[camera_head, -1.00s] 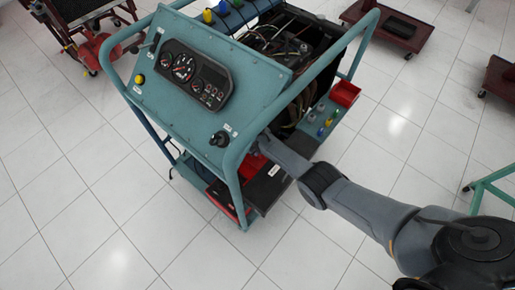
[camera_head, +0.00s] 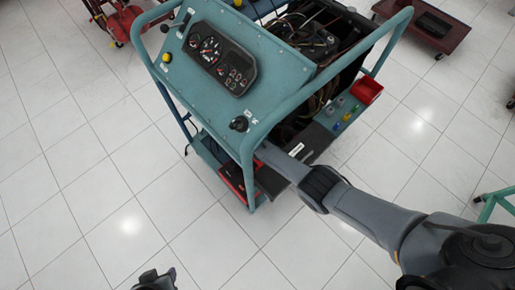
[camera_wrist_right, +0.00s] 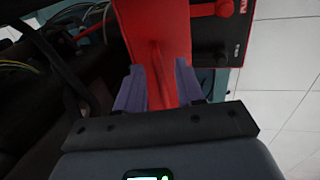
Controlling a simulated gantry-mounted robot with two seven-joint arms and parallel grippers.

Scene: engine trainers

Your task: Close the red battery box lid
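The red battery box (camera_head: 234,180) sits low in the engine trainer, partly hidden behind the frame post. In the right wrist view its red lid (camera_wrist_right: 155,30) stands in front of my right gripper (camera_wrist_right: 160,88). The gripper's two purple-grey fingers are apart, with a red ridge of the lid between them. I cannot tell whether they touch it. In the head view my right arm reaches into the trainer's lower side and its fingertips are hidden. My left gripper (camera_head: 156,280) shows only partly at the bottom edge, away from the trainer, and its opening is unclear.
The trainer's teal tube frame (camera_head: 247,165) and gauge panel (camera_head: 222,58) stand above the box. A dark slab (camera_head: 272,182) lies beside my right arm. The tiled floor at left and front is clear.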

